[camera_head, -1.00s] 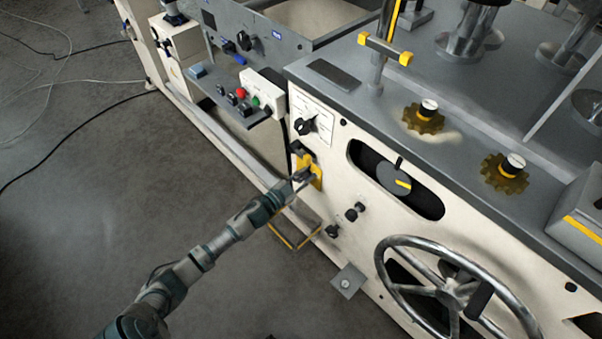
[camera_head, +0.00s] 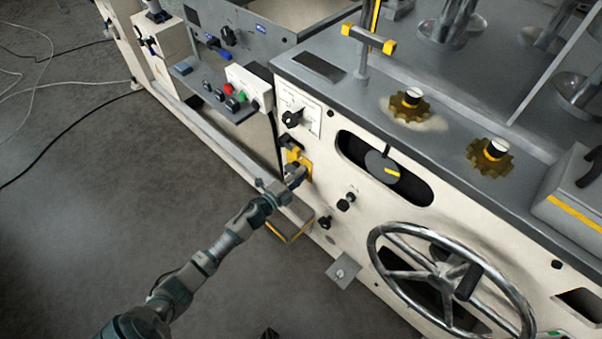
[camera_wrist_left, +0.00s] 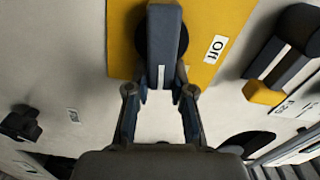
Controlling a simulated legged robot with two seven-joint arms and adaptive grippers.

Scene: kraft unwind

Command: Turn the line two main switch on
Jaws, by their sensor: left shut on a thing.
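The main switch has a yellow plate (camera_head: 305,158) on the front of the cream machine. In the left wrist view its dark handle (camera_wrist_left: 163,45) stands over a round base on the yellow plate (camera_wrist_left: 122,40). A white "Off" label (camera_wrist_left: 215,49) is right of the handle. My left gripper (camera_wrist_left: 160,96) is shut on the lower end of the handle, with one finger on each side. In the head view my left gripper (camera_head: 288,182) reaches the switch from the lower left, and its fingers are hard to make out. My right gripper is not in view.
A rotary knob (camera_head: 292,118) sits above the switch, and two small black knobs (camera_head: 346,201) lie to its lower right. A large handwheel (camera_head: 452,280) and a slot with a dial (camera_head: 382,166) are further right. The floor (camera_head: 75,240) at left is clear apart from cables.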

